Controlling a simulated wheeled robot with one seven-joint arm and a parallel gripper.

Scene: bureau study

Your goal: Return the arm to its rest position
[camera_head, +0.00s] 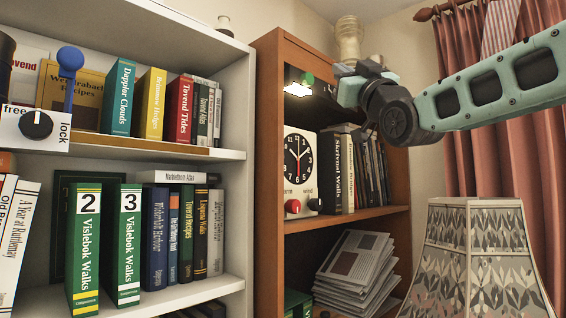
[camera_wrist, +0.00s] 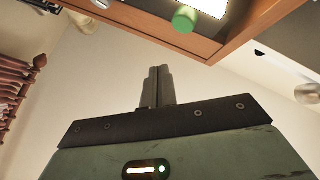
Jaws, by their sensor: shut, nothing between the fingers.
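My arm (camera_head: 490,88) reaches in from the right in the head view, in front of the curtain and level with the top of the brown bookcase. Its wrist end is near the bookcase's upper right side; the fingertips are hard to make out there. In the wrist view my gripper (camera_wrist: 160,72) has its two fingers together, with nothing between them. Behind the fingers is a plain pale wall or ceiling. The brown bookcase edge (camera_wrist: 165,33) and a green knob (camera_wrist: 185,19) beside a bright panel lie beyond the fingertips.
A white bookcase (camera_head: 232,157) with books stands at left, with a lock dial box (camera_head: 32,128) on it. The brown bookcase (camera_head: 268,150) holds a clock (camera_head: 299,158), books and stacked papers (camera_head: 356,270). A lampshade (camera_head: 478,260) stands below my arm. A vase (camera_head: 349,40) tops the bookcase.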

